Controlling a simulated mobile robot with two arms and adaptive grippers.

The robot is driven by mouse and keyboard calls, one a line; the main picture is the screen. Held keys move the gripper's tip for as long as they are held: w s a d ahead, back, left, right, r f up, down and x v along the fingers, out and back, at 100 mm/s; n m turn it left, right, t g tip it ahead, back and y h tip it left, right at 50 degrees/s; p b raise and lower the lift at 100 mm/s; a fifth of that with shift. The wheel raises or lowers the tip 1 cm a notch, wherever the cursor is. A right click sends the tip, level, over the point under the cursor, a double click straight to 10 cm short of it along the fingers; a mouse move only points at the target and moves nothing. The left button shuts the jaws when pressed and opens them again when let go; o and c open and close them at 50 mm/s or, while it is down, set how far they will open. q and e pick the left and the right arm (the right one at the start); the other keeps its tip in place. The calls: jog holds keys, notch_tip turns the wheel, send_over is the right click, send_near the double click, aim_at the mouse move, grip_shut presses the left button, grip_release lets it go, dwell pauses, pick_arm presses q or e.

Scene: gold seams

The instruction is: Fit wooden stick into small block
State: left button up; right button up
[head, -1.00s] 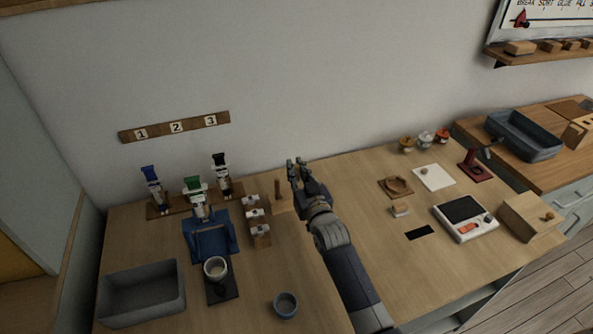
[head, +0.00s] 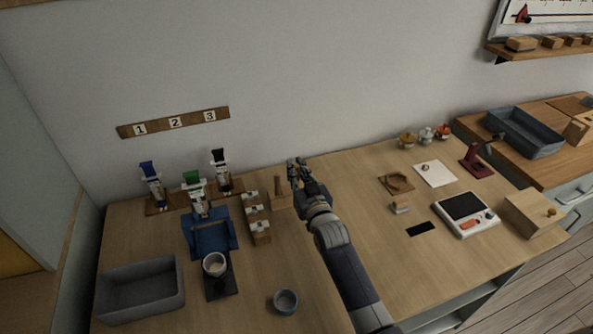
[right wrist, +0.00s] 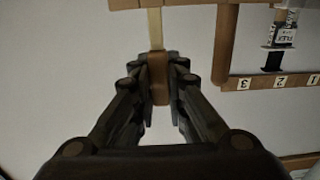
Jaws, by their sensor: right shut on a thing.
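The small wooden block (head: 281,202) stands on the table, just left of my right gripper (head: 294,172), with a brown upright peg (head: 278,186) on it. In the right wrist view, my right gripper (right wrist: 158,82) is shut on the brown part of a wooden stick (right wrist: 158,66). The stick's paler, thin end (right wrist: 155,30) points at the block (right wrist: 170,4) along the top edge of that view. The pale end meets the block's outline; I cannot tell whether it is inside. The peg (right wrist: 225,40) stands beside the stick, apart from it. My left gripper is out of view.
A rack of small white pieces (head: 257,229) and a blue stand (head: 208,238) are left of the block. A grey bin (head: 141,292) and a cup (head: 286,301) are nearer the front. A scale (head: 466,214) is right. The table behind the scale holds small items.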

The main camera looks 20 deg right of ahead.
jog(key=shift+f, duration=0.2)
dwell(0.5)
jog(key=o, duration=0.8)
jog(key=shift+s+r+p, duration=0.1)
jog(key=shift+s+p, duration=0.6)
jog(key=shift+s, duration=0.2)
jog(key=s+p, duration=0.1)
jog(key=s, duration=0.2)
jog(key=shift+s+d+p, duration=0.1)
jog(key=shift+p, duration=0.3)
